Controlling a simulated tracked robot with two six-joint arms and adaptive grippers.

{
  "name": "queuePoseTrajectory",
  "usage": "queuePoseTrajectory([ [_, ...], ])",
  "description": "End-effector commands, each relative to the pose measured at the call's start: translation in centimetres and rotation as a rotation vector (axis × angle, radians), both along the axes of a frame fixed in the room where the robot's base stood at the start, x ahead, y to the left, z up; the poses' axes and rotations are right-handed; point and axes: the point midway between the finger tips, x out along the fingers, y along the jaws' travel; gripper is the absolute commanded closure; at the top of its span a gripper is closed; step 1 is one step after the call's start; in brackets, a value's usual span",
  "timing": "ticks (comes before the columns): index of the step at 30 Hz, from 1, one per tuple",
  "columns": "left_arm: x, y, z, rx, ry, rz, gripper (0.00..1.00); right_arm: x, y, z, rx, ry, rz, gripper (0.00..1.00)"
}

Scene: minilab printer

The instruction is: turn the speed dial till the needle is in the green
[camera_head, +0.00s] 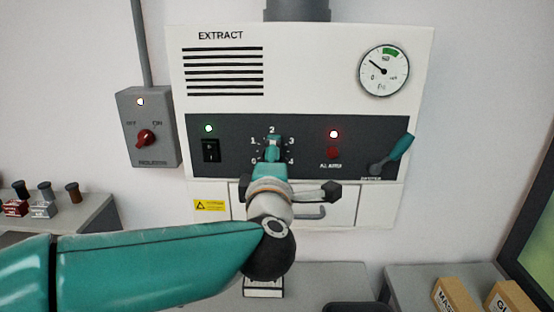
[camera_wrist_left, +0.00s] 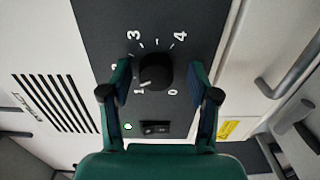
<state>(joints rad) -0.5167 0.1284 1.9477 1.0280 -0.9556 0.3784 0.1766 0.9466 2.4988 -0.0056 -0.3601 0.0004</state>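The speed dial (camera_wrist_left: 156,72) is a dark round knob with numbers 0 to 4 around it. In the wrist view a pale mark on it appears to face the 1. My left gripper (camera_wrist_left: 160,84) is open, with one finger on each side of the dial and a visible gap, at least on the right. In the head view my left gripper (camera_head: 272,146) covers most of the dial. The round gauge (camera_head: 384,71) is at the panel's upper right. Its needle points up and left, short of the green band at the top. My right gripper is not in view.
A grey box with a red knob (camera_head: 146,138) is left. Boxes (camera_head: 457,295) stand lower right.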

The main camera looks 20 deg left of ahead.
Motion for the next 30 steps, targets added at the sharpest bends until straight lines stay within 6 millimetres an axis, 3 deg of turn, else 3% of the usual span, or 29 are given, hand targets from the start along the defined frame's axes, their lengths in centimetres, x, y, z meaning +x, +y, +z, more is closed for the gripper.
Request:
queuePoseTrajectory([
  [8,-0.1,0.1,0.2,-0.002,-0.004,0.003,0.37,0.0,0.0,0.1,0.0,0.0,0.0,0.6],
  [13,-1.2,-0.2,0.3,-0.002,-0.006,0.002,0.37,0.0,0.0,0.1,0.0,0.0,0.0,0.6],
  [30,-10.5,-3.0,0.1,-0.002,-0.004,0.0,0.37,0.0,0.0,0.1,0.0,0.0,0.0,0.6],
])
